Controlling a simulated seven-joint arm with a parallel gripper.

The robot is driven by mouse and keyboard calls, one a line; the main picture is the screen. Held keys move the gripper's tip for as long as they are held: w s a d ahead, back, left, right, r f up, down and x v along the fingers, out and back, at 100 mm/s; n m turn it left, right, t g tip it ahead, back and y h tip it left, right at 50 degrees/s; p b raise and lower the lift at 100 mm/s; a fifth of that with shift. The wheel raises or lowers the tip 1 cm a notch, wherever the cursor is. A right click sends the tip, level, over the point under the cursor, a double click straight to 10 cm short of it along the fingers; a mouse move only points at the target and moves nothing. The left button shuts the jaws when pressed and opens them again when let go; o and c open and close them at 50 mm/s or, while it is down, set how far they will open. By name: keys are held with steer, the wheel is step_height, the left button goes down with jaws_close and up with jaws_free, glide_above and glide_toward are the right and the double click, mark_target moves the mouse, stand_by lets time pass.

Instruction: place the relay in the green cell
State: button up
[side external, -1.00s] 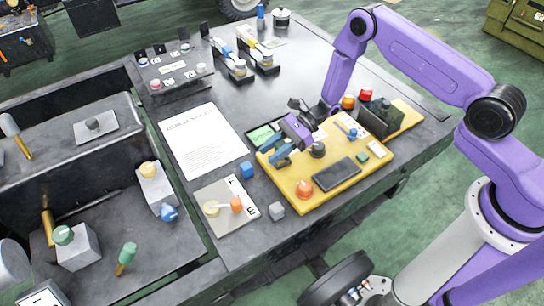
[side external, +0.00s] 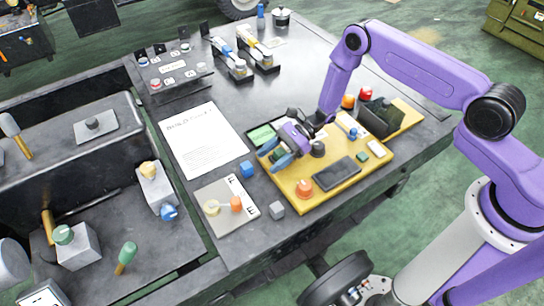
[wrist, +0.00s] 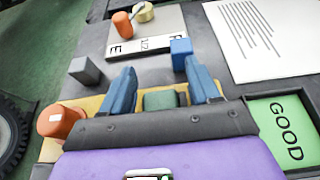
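My gripper (side external: 275,156) is low over the yellow tray (side external: 318,198), near its left edge, fingers pointing down-left. In the wrist view, its two blue fingers (wrist: 161,88) stand apart on either side of a dark green block (wrist: 160,101), which may be the relay. Narrow gaps seem to show beside the block; its lower part is hidden by my gripper. In the side view I cannot make the block out. The green cell, marked GOOD (wrist: 280,130), lies right of the fingers in the wrist view and behind my gripper in the side view (side external: 262,134).
A blue cube (side external: 247,169), a grey cube (side external: 277,209) and a gauge card (side external: 222,215) lie beside the tray. An orange knob (side external: 305,187), a dark flat pad (side external: 336,172) and a dark upright box (side external: 380,117) stand on the tray. A paper sheet (side external: 203,140) lies left.

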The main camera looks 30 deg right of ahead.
steer(key=r+v, duration=0.1)
steer(key=v, duration=1.6)
steer(key=s+a+r+n+g+h, duration=0.3)
steer(key=s+r+n+h, duration=0.1)
steer(key=s+r+n, duration=0.25)
steer(key=s+a+r+n+g+h, duration=0.4)
steer(key=s+r+n, duration=0.2)
steer(key=s+n, duration=0.15)
steer(key=s+d+r+n+t+h, duration=0.2)
steer(key=s+d+r+n+t, duration=0.1)
steer(key=s+n, duration=0.5)
steer(key=s+d+r+n+t+h, duration=0.3)
steer(key=s+d+r+n, duration=0.1)
steer(key=s+n, duration=0.3)
steer(key=shift+s+d+r+n+t, duration=0.35)
steer(key=shift+s+r, duration=0.35)
steer(key=shift+s, duration=0.45)
steer(key=shift+s+d+r+n+t, duration=0.15)
steer(key=shift+d+n+t, duration=0.1)
steer(key=shift+n, duration=0.2)
